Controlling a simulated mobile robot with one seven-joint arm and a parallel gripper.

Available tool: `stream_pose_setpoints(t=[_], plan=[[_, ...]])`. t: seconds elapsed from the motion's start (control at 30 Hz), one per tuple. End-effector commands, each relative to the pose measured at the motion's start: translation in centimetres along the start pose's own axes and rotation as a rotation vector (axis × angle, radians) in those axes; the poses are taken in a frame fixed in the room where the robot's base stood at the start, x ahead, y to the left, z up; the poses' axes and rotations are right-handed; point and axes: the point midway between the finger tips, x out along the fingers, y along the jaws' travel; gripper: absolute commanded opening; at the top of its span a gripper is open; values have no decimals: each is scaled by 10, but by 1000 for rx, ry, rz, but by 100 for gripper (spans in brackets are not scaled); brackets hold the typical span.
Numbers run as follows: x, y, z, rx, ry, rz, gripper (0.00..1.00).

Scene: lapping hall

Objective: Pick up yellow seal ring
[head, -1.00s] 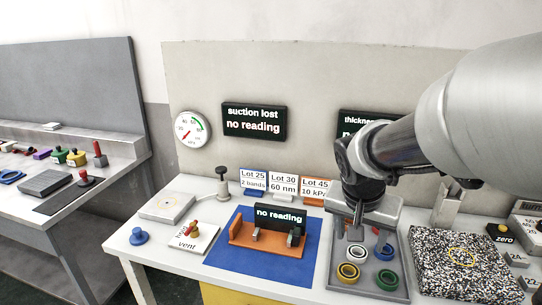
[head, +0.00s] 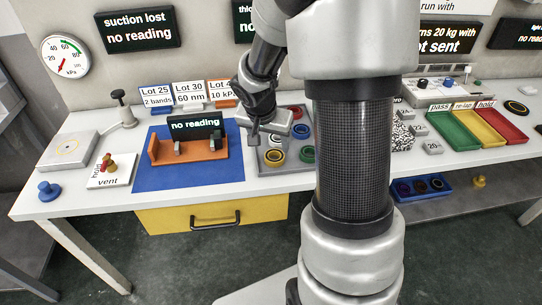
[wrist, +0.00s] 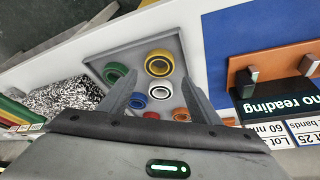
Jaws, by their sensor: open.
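The yellow seal ring (head: 275,156) lies in the front part of a grey tray (head: 292,167) on the white bench. In the wrist view the yellow ring (wrist: 159,64) sits between and slightly beyond my fingertips, with a dark inside. My gripper (head: 254,139) is open and empty above the tray's left side. Both fingers show in the wrist view (wrist: 152,80), pointing down towards the tray. The green ring (wrist: 116,72) is beside the yellow one, near one fingertip. The white ring (wrist: 159,90) is on the yellow ring's other side, closer to my palm.
The tray also holds a blue ring (wrist: 137,100), a red ring (wrist: 150,114) and an orange ring (wrist: 181,114). A blue mat (head: 190,180) with an orange fixture (head: 165,152) lies left of the tray. My arm hides much of the bench to the right.

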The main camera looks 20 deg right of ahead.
Motion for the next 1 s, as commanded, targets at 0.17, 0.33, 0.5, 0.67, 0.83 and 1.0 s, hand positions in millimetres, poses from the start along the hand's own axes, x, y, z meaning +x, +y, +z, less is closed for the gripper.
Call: stream_pose_setpoints(t=[0.17,0.33,0.5,0.67,0.83,1.0], plan=[[17,0,0,0,0,0,57],[33,1,3,-1,-1,1,57],[59,2,5,-1,-1,1,57],[70,2,4,-1,0,0,57],[70,2,4,-1,1,-1,57],[69,2,4,-1,1,-1,37]])
